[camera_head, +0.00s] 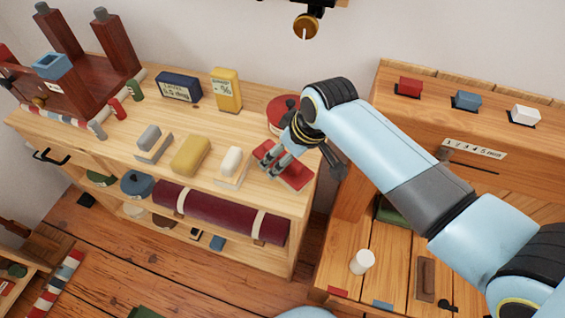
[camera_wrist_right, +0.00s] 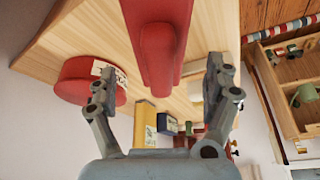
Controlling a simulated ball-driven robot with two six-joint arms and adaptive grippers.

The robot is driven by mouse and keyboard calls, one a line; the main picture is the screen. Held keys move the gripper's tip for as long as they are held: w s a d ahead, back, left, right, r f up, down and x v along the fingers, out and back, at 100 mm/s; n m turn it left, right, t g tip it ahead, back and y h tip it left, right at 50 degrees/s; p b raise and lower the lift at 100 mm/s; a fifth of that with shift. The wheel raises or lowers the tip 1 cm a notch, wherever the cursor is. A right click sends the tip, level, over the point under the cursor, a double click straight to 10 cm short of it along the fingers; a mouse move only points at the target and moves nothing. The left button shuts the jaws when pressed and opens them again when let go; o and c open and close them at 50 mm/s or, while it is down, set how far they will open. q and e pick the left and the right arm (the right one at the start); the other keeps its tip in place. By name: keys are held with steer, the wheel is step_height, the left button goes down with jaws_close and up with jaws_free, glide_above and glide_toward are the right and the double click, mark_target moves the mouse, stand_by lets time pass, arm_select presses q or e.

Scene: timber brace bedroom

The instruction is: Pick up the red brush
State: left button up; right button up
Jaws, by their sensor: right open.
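The red brush (camera_head: 296,178) lies at the right end of the wooden shelf top (camera_head: 115,150), partly hidden under my right gripper (camera_head: 272,158) in the head view. In the right wrist view the red brush (camera_wrist_right: 158,45) has a long raised grip on a wider red base and lies between the open fingers of my right gripper (camera_wrist_right: 160,72). The fingers are apart, with clear space on both sides of the brush. My left gripper is not in view.
A round red tin (camera_head: 280,112) stands right behind the brush. A white brush (camera_head: 231,162), a yellow one (camera_head: 191,155) and a grey one (camera_head: 150,138) line up to the left. A yellow box (camera_head: 227,90) and dark blue box (camera_head: 179,87) stand at the back.

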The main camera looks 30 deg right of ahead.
steer(key=shift+x, duration=1.6)
steer(key=c, duration=1.5)
steer(key=shift+r, duration=0.15)
step_height(320, 180, up, 4)
steer(key=shift+r, duration=0.1)
steer(key=shift+s+d+r, duration=1.1)
steer(key=shift+s+d, duration=0.25)
steer(key=shift+s, duration=0.05)
steer(key=shift+s+d+r, duration=1.1)
steer(key=shift+s+d, duration=0.25)
steer(key=shift+s, duration=0.1)
steer(key=shift+s+d+r, duration=1.1)
steer(key=shift+s+d, duration=0.25)
steer(key=shift+s, duration=0.05)
